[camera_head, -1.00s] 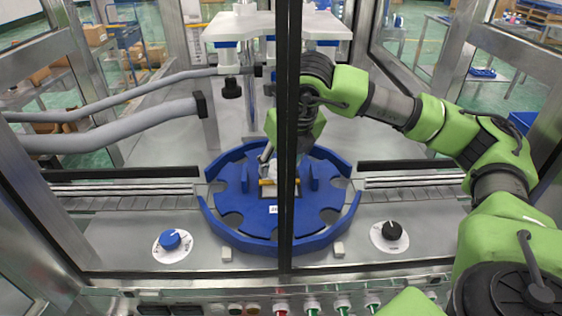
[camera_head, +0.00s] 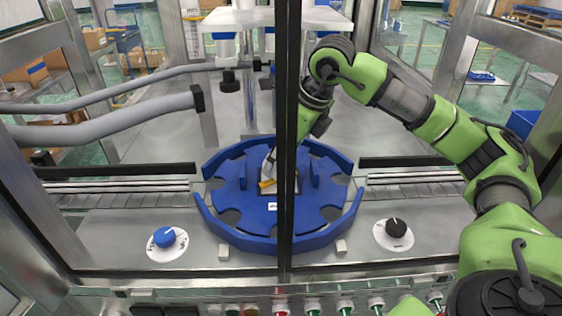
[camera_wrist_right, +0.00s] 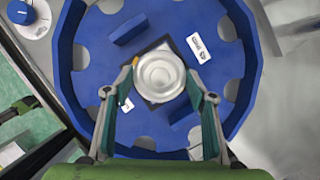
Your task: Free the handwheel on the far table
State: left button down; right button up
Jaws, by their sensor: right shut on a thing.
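A blue star-shaped wheel (camera_head: 253,214) with rounded notches and a raised outer rim lies flat inside the machine. It also fills much of the right wrist view (camera_wrist_right: 88,88). A pale silver round part (camera_wrist_right: 160,76) with concentric rings sits on a dark square at its middle. My right gripper (camera_wrist_right: 163,70) reaches down over it, its two fingers shut on the part's sides. In the head view the right gripper (camera_head: 268,174) is partly hidden behind a dark upright frame bar. I cannot tell which thing is the handwheel. My left gripper is not in view.
A blue knob (camera_head: 164,237) and a black knob (camera_head: 396,228) stand on the front plate. Grey hoses (camera_head: 110,122) cross at the left. A white crimping head plate (camera_head: 250,17) hangs above. The dark upright bar (camera_head: 289,150) stands in front of the wheel.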

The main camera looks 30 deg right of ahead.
jog(key=shift+d+n+g+y, duration=0.1)
jog(key=shift+n+g+y, duration=0.3)
jog(key=shift+n, duration=1.3)
jog(key=o, duration=1.1)
jog(key=v, duration=1.2)
jog(key=shift+d, duration=0.15)
